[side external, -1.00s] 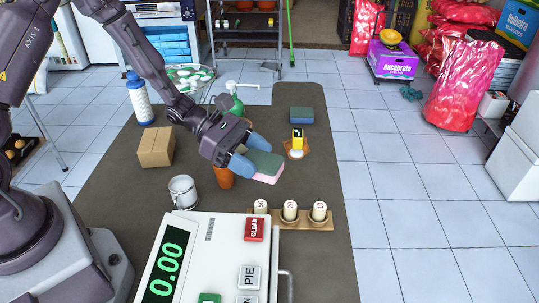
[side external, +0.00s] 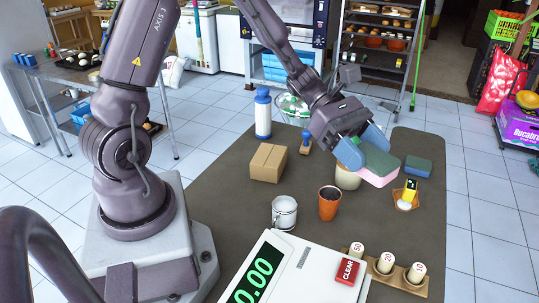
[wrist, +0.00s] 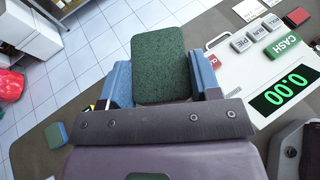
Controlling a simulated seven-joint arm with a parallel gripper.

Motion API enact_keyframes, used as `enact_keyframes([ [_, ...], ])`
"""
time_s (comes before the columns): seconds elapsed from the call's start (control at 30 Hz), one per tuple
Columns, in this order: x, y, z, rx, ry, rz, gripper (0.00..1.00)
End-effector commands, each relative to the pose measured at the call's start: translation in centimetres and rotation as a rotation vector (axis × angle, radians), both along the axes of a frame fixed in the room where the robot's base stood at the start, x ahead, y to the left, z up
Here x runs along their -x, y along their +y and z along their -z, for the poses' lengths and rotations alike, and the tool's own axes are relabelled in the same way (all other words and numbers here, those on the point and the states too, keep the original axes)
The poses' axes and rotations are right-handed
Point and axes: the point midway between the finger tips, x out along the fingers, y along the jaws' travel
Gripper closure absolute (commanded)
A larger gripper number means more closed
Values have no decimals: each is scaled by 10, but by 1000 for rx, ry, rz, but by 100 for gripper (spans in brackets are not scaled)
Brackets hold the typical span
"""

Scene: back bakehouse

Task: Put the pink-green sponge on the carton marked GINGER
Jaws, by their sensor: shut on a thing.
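The pink-green sponge (side external: 377,167) is held in the air in the side view, green face up and pink side below. My gripper (side external: 363,148) is shut on it with its blue fingers on two opposite sides. In the wrist view the sponge's green face (wrist: 160,65) shows between the fingers. A plain brown carton (side external: 268,163) stands on the dark table, left of my gripper and apart from it. No GINGER lettering can be read on its visible faces.
A blue-green sponge (side external: 418,166) lies to the right. A cream pot (side external: 347,179) is partly hidden below my gripper. An orange-brown cup (side external: 329,204), white mug (side external: 284,213), blue-capped bottle (side external: 263,115) and blue-handled stamp (side external: 306,144) surround the carton. The scale (side external: 303,262) is in front.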

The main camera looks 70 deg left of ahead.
Motion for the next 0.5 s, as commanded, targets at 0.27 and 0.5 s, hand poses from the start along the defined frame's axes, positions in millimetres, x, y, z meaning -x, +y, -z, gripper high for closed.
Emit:
enact_keyframes([
  [0.27, 34, 7, 28, 3, 2, 298, 64],
  [0.5, 77, 35, 59, 4, 3, 744, 64],
])
